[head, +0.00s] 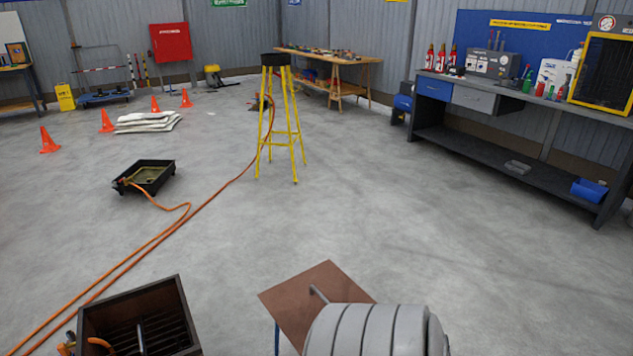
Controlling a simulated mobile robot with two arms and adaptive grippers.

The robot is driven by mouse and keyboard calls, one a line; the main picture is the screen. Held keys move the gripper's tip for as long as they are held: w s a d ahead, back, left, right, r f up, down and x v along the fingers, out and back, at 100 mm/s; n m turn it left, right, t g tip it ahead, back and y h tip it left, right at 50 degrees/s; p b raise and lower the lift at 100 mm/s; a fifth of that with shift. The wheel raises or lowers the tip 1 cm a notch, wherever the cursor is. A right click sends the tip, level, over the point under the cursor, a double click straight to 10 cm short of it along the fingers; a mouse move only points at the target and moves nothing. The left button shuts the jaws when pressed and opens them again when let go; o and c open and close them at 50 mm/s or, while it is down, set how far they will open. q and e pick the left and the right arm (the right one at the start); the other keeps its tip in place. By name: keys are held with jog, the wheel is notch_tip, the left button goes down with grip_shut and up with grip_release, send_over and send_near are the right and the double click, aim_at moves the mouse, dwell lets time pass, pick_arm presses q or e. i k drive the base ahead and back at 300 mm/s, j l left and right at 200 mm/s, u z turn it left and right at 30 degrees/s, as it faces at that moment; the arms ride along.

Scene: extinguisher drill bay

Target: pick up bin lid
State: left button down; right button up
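A grey, ribbed, rounded thing (372,332) shows at the bottom edge, right of centre, cut off by the frame. It may be the bin lid, but I cannot tell for sure. A thin grey bar (319,294), perhaps a handle, shows at its upper left. It overlaps a flat brown square top (300,291) with a blue leg under it; whether they touch is unclear. Neither of my grippers is in view.
A dark open box (180,292) with slats stands at lower left. Orange hoses cross the floor beside a black tray (166,167). A yellow stool (292,110) stands ahead. A workbench (500,98) lines the right wall. The middle-right floor is clear.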

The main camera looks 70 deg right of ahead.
aim_at(294, 303)
jog(key=z, duration=2.3)
